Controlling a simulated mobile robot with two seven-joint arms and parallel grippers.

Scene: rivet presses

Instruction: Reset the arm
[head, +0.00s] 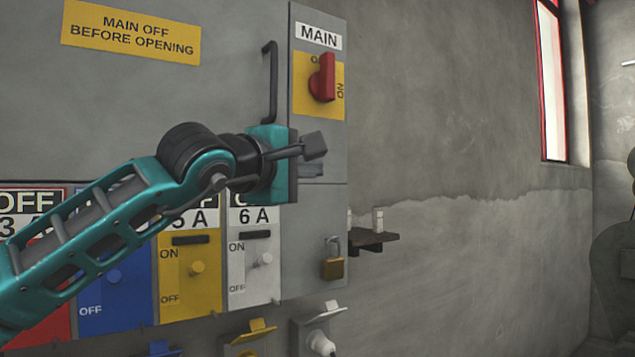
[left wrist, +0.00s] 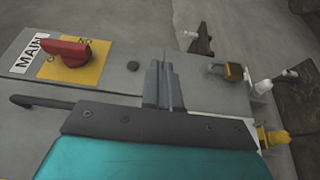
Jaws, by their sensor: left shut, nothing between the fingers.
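My left arm comes in from the left in the head view, and its teal gripper (head: 314,146) is in front of the grey cabinet (head: 230,80). The gripper is shut and empty, below the black door handle (head: 270,85) and the red MAIN switch (head: 324,78). In the left wrist view the shut fingers (left wrist: 165,82) show at the middle, over the grey panel. The red MAIN switch (left wrist: 66,52) is to their left there and the brass padlock (left wrist: 233,72) to their right. I cannot tell whether the fingertips touch the panel. My right gripper is not in view.
Red, blue, yellow and white breaker panels (head: 205,285) line the cabinet's lower part, partly behind my arm. A padlock (head: 333,262) hangs at lower right. Sockets with flip lids (head: 321,343) sit below. A small shelf (head: 370,239) holds white items. The wall right of the cabinet is mostly bare.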

